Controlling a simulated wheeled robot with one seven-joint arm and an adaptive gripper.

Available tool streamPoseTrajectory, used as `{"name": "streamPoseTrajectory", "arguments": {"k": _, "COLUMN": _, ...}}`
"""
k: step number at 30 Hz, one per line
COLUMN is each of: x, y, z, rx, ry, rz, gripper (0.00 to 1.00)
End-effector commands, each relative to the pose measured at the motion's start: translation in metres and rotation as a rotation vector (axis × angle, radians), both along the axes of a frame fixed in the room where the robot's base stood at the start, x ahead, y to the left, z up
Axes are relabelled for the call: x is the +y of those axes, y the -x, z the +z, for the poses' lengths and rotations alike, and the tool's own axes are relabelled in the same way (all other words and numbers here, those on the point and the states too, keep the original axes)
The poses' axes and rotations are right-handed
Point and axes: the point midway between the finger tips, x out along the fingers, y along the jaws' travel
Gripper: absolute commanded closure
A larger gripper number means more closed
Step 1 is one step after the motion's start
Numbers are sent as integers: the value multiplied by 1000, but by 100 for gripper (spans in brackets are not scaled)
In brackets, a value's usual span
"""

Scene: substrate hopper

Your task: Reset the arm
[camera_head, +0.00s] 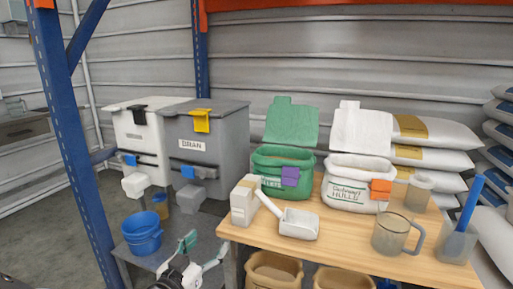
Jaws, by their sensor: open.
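My gripper (190,262) shows at the bottom of the head view, left of the wooden table (340,240). Its fingers are spread apart, with pale green tips, and nothing is between them. It is in front of the grey low surface (205,245) and to the right of a blue bucket (142,233). The rest of my arm is mostly below the picture's edge.
On the table stand a white scoop (297,223), a carton (244,200), a green sack (283,165), a white sack (352,187) and a clear jug (391,234). White and grey bins (207,155) stand behind. A blue rack post (72,140) rises at left.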

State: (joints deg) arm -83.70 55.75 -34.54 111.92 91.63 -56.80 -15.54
Motion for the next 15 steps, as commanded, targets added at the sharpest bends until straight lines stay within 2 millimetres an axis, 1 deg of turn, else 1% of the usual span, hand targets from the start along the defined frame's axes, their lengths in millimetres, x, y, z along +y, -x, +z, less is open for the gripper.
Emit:
{"name": "streamPoseTrajectory", "arguments": {"k": 8, "x": -9, "y": -17, "z": -3, "rx": 130, "ry": -90, "rz": 31, "gripper": 32}}
{"name": "streamPoseTrajectory", "arguments": {"k": 15, "x": -22, "y": -32, "z": 0, "rx": 303, "ry": -221, "rz": 90, "gripper": 32}}
